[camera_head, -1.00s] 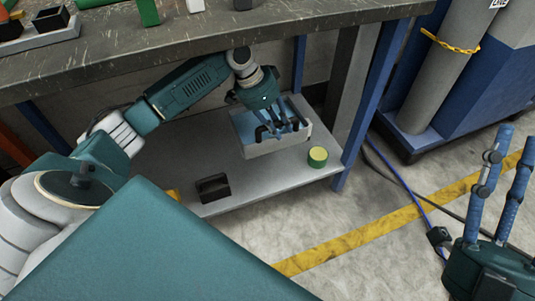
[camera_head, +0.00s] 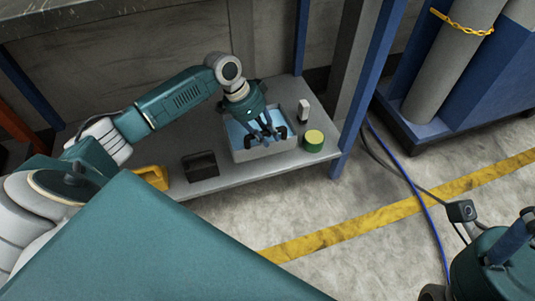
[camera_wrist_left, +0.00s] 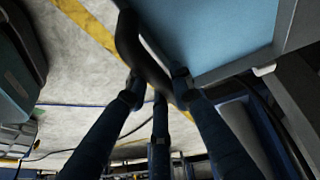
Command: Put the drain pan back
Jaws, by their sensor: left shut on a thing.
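The drain pan (camera_head: 282,147) is a light grey box with a blue inside, at the right part of the lower shelf under the bench. It looks level and at or very near the shelf top; I cannot tell whether it rests there. My left gripper (camera_head: 268,134) reaches down into it, shut on its dark handle. In the left wrist view the fingers (camera_wrist_left: 155,95) close around a dark curved bar (camera_wrist_left: 145,52), beside the pan's blue inside (camera_wrist_left: 225,30). My right gripper (camera_head: 512,240) is cut off at the lower right, away from the shelf; its opening is unclear.
On the shelf (camera_head: 235,178), a green-yellow round can (camera_head: 313,140) and a small white-and-dark block (camera_head: 303,110) stand right of the pan. A black holder (camera_head: 200,166) and a yellow item (camera_head: 152,176) lie left. A blue post (camera_head: 365,80) bounds the shelf.

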